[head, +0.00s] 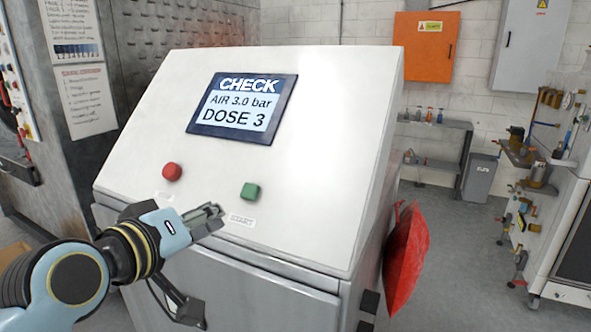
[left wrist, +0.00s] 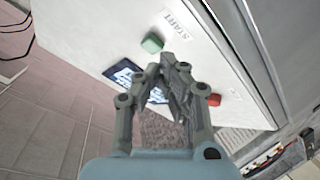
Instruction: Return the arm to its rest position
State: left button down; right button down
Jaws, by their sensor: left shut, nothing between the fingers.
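My left arm comes in from the lower left in the head view. Its gripper (head: 212,215) is shut and empty, in front of the sloped white control panel (head: 330,120). The gripper lies between the red button (head: 172,171) and the green button (head: 250,191), a little below them. In the left wrist view the shut fingers (left wrist: 172,70) point at the panel, with the green button (left wrist: 152,43) to the upper left and the red button (left wrist: 214,100) to the right. Whether the fingers touch the panel cannot be told. My right gripper is not in view.
The panel's screen (head: 243,105) reads CHECK, AIR 3.0 bar, DOSE 3. A red bag-like object (head: 407,258) hangs at the cabinet's right side. A grey shelf (head: 434,125) and a bin (head: 480,178) stand behind. Open floor (head: 455,225) lies to the right.

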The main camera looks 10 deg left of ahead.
pick_arm(q)
jog(key=s+a+f+m+g+y, duration=0.2)
jog(key=s+a+f+g, duration=0.15)
jog(key=s, duration=0.55)
jog(key=s+a+f+m+g+y, duration=0.1)
jog(key=s+a+f+m+g, duration=0.25)
jog(key=s, duration=0.55)
jog(key=s+a+f+m+g+y, duration=0.1)
jog(key=s+a+f+g+y, duration=0.25)
jog(key=s, duration=0.55)
notch_tip(320, 180, down, 38)
jog(key=s+a+g+h+b, duration=0.2)
jog(key=s+b, duration=0.1)
jog(key=b, duration=0.6)
jog(key=s+f+g+b, duration=0.1)
jog(key=s+f+b, duration=0.4)
jog(key=s+f, duration=1.2)
notch_tip(320, 180, down, 3)
jog(key=shift+s+a+f+n, duration=0.1)
jog(key=shift+s+a+n, duration=0.05)
jog(key=shift+a+n, duration=0.2)
